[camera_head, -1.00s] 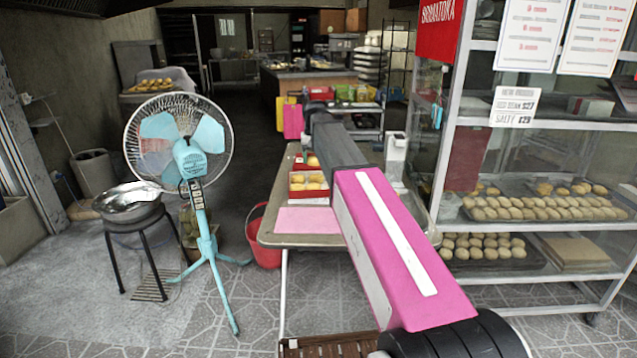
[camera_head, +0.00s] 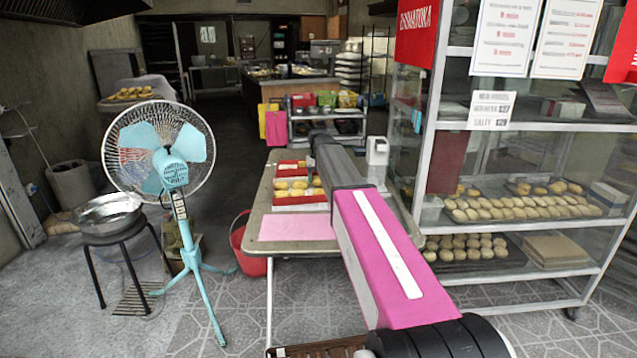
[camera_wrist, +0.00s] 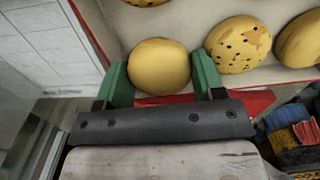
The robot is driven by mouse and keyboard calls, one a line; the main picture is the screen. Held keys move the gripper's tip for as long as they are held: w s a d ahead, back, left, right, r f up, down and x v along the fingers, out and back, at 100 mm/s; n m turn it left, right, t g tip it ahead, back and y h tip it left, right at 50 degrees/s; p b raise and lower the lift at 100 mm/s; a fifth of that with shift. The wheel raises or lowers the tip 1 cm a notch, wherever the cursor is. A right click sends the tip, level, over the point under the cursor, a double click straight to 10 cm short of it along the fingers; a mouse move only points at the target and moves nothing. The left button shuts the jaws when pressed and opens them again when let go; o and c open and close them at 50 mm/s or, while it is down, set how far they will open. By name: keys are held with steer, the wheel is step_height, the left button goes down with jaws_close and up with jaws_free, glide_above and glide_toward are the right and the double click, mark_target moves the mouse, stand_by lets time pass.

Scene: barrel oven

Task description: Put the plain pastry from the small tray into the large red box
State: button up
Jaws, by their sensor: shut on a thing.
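In the wrist view, a smooth, plain yellow pastry (camera_wrist: 159,66) sits between the green fingers of my gripper (camera_wrist: 160,75), which are shut on it. Speckled pastries (camera_wrist: 238,45) lie beyond and to the right on a pale surface, with a red edge (camera_wrist: 258,101) close by. I cannot tell whether the held pastry touches that surface. In the head view, a red box (camera_head: 300,201) with several pastries stands on the table. A smaller red tray (camera_head: 291,172) is behind it. My arm hides my gripper in the head view.
The table (camera_head: 385,238) has a pink sheet (camera_head: 297,227) at its front left and a white device (camera_head: 377,152) at its right. A glass-sided rack (camera_head: 500,260) with pastry trays stands close on the right. A fan (camera_head: 172,172) and a red bucket (camera_head: 250,257) stand left.

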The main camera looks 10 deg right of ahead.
steer(key=shift+f, duration=0.8)
steer(key=shift+f, duration=0.1)
steer(key=shift+s+f, duration=0.15)
steer(key=shift+f, duration=0.15)
steer(key=o, duration=0.9)
steer(key=shift+f, duration=0.1)
steer(key=shift+d+r, duration=0.1)
steer(key=shift+r, duration=0.2)
steer(key=r, duration=1.2)
steer(key=shift+w, duration=0.2)
steer(key=shift+r, duration=0.25)
